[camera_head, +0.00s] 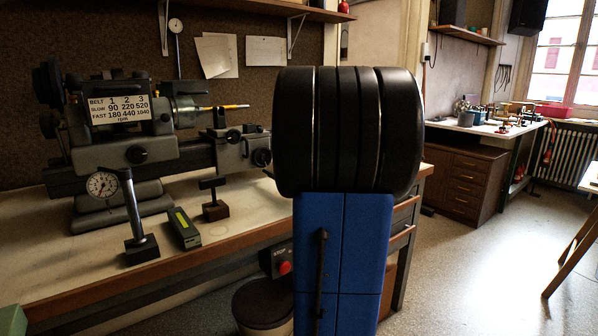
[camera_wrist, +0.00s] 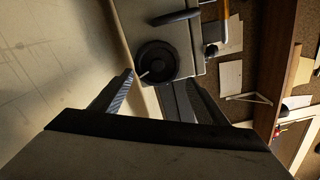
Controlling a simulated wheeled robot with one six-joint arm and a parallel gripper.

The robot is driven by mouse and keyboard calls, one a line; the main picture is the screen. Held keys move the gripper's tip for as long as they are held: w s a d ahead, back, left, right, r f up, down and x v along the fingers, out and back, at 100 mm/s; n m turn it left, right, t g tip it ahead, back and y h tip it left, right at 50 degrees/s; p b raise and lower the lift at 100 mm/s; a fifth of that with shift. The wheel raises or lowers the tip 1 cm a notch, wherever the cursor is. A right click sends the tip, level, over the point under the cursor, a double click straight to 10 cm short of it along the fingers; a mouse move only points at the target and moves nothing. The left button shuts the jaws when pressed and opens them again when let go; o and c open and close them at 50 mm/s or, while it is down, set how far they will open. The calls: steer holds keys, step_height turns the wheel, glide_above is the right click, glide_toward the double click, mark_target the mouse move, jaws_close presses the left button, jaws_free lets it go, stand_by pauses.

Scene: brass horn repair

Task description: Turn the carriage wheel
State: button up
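In the wrist view, a round black wheel (camera_wrist: 156,62) with a small pale handle sits on the face of a light grey machine block (camera_wrist: 150,15). My gripper (camera_wrist: 154,80) is open, with its two fingers apart and nothing between them. The wheel lies just beyond the fingertips, roughly in line with the gap; I cannot tell whether either finger touches it. In the head view, the grey lathe (camera_head: 125,150) stands on the bench, and a small dark wheel (camera_head: 262,157) shows at its right end beside my arm. My gripper is hidden there behind my arm.
The bench (camera_head: 60,255) holds a dial gauge on a stand (camera_head: 103,185), a dark green box (camera_head: 184,228) and a small black stand (camera_head: 214,208). A red stop button (camera_head: 284,267) and round stool (camera_head: 262,302) are below. Floor (camera_head: 470,270) at right is clear.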

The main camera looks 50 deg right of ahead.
steer(key=v, duration=1.8)
steer(key=shift+s+a, duration=0.2)
steer(key=shift+s, duration=0.15)
stand_by(1.4)
steer(key=shift+s, duration=0.1)
steer(key=v, duration=1.7)
stand_by(0.6)
steer(key=shift+s+a, duration=0.1)
steer(key=o, duration=0.3)
steer(key=w+d+m, duration=0.2)
steer(key=w, duration=1)
steer(key=w+d+m, duration=0.2)
steer(key=w+m, duration=0.1)
steer(key=w, duration=0.9)
steer(key=w+d+m, duration=0.2)
steer(key=w, duration=1)
steer(key=shift+w+d+f, duration=0.1)
steer(key=shift+w+d, duration=0.25)
steer(key=shift+d, duration=0.05)
